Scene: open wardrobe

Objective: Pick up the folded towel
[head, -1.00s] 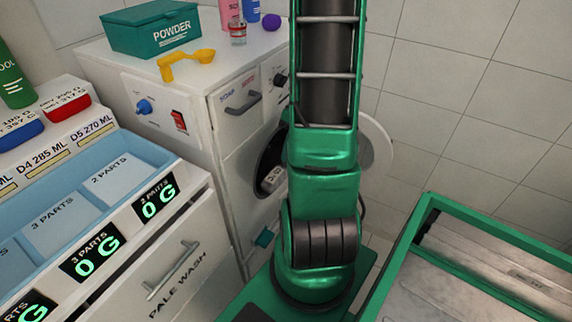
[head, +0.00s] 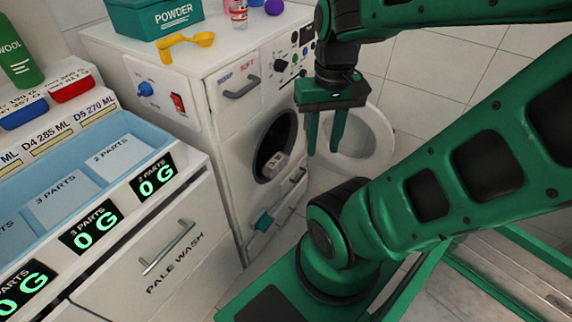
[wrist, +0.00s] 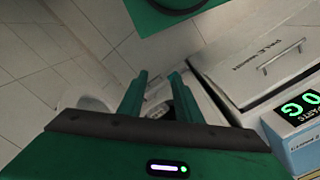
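A small pale grey block with dark marks (head: 276,164) lies in the dark drum opening of the white washing machine (head: 232,150); it may be the folded towel, but I cannot tell for sure. My gripper (head: 324,150) hangs with its two green fingers pointing down, to the right of the drum opening and in front of the open round door. The fingers are apart with nothing between them. In the wrist view, my gripper (wrist: 158,78) also shows both fingers apart, and a pale marked piece (wrist: 157,110) shows behind them.
The round door (head: 362,140) stands open on the right of the machine. A green powder box (head: 158,18) and a yellow scoop (head: 186,44) are on top. A cabinet with a pale wash drawer (head: 165,262) and blue tray (head: 125,137) is at the left.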

